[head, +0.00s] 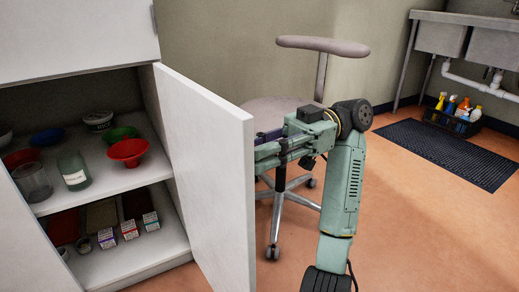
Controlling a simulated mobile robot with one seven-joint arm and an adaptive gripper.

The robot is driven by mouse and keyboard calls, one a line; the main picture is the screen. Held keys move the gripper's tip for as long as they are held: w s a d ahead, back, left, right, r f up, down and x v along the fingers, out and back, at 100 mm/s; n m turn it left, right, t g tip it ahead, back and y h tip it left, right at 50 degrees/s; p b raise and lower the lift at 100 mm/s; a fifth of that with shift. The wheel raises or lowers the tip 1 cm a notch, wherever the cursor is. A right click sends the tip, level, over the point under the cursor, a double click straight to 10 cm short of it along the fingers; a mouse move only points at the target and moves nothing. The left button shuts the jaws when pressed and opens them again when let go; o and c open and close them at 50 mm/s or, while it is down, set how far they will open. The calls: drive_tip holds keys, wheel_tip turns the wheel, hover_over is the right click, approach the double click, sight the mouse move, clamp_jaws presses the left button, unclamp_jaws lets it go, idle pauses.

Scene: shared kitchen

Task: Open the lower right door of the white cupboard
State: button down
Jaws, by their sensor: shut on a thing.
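The white cupboard (75,35) stands at the left in the head view. Its lower right door (205,150) stands wide open, swung out toward me from its right side. The shelves behind it are in plain view. My gripper (262,152) is at the door's outer face, near its free edge, and is shut on part of the door. The fingertips and the part they hold are hidden by the door edge, and no handle shows.
Bowls, jars and small boxes stand on the upper shelf (105,180) and lower shelf. A stool (322,48) stands just behind my gripper and arm. A white panel (30,235) fills the lower left corner. Floor (410,220) is clear at right, near a dark mat (445,153).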

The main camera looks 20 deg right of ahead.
drive_tip(key=shift+w, duration=0.1)
drive_tip(key=c, duration=1.3)
unclamp_jaws()
drive_tip(key=shift+r, duration=0.1)
wheel_tip(320, 180, up, 10)
drive_tip(key=shift+f, duration=0.1)
